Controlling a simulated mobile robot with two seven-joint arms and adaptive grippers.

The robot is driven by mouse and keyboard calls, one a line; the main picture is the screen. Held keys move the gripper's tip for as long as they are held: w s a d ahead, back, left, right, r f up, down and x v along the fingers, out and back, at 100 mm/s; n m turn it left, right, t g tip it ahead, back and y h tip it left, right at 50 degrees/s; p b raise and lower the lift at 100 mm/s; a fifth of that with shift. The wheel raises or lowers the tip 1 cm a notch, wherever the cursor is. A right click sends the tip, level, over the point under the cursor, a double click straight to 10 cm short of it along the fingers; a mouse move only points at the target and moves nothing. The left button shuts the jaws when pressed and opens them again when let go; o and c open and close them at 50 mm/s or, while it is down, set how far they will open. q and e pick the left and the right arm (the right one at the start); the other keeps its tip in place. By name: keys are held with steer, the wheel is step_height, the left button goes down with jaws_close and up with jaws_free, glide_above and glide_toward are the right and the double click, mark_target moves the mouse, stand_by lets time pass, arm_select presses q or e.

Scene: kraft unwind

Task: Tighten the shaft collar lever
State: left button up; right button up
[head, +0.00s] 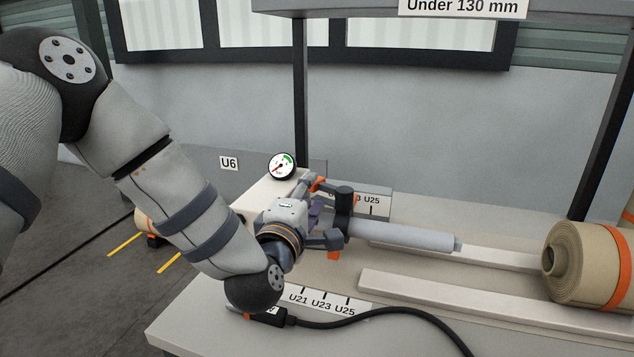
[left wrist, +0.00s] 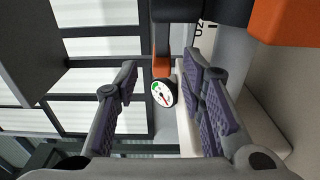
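A grey shaft (head: 405,237) lies level above the bench, with a dark collar (head: 343,205) around its left part. Orange parts show at the collar, one above (head: 318,184) and one below (head: 334,255); I cannot tell which is the lever. My left gripper (head: 318,212) is close to the left of the collar and partly hides it. In the left wrist view its two padded fingers (left wrist: 161,88) are apart with nothing gripped between them. A dark part with an orange piece (left wrist: 162,66) shows beyond the gap, and a large orange part (left wrist: 288,22) is at upper right. My right gripper is not in view.
A round gauge (head: 281,166) stands behind my gripper; it also shows in the left wrist view (left wrist: 164,93). A brown roll with an orange band (head: 590,264) is at right. Pale rails (head: 450,302) run along the bench. A black cable (head: 400,309) lies in front.

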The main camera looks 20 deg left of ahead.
mark_target(313, 189)
arm_select(q)
steer(key=w, duration=0.5)
steer(key=shift+w, duration=0.1)
steer(key=shift+c, duration=0.6)
